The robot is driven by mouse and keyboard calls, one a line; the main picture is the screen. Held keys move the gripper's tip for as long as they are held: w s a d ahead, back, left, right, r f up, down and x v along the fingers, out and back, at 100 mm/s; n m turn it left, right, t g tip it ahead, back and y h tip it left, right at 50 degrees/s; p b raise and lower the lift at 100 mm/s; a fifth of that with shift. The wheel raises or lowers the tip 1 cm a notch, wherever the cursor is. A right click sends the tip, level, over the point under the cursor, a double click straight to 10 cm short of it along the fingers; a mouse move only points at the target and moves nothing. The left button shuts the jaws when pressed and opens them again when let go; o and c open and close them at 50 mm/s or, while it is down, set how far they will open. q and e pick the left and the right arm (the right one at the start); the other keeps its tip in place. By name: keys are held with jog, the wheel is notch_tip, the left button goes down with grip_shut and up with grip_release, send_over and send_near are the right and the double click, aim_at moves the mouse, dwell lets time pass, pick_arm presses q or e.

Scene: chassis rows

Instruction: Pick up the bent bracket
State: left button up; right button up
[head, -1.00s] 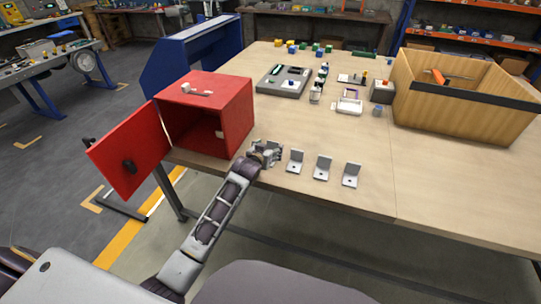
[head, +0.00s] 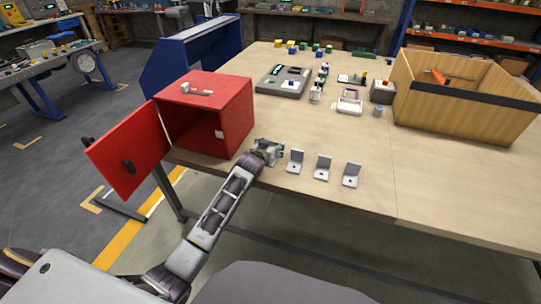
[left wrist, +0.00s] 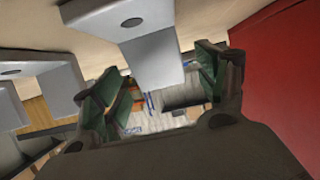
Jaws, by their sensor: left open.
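Three grey L-shaped brackets stand in a row near the table's front edge: a left one (head: 295,162), a middle one (head: 322,168) and a right one (head: 351,175). My left gripper (head: 274,151) is at the left end of this row, beside the red cabinet. In the left wrist view the open fingers (left wrist: 160,84) have a grey bracket (left wrist: 152,58) in the gap between them, with no clear contact. Another bracket (left wrist: 50,80) shows to its left. I cannot tell whether the nearest bracket is the row's left one or one hidden behind the gripper. My right gripper is not in view.
The red cabinet (head: 232,115), its door (head: 130,150) open, stands close left of the gripper; its wall (left wrist: 285,70) fills the right of the wrist view. A wooden crate (head: 460,108) is at the right. The table's front right (head: 450,185) is clear.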

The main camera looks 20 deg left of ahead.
pick_arm(q)
jog(key=shift+x, duration=1.05)
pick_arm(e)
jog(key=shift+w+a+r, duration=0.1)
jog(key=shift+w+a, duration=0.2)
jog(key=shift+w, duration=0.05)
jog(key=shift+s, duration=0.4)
pick_arm(q)
jog(key=shift+c, duration=0.2)
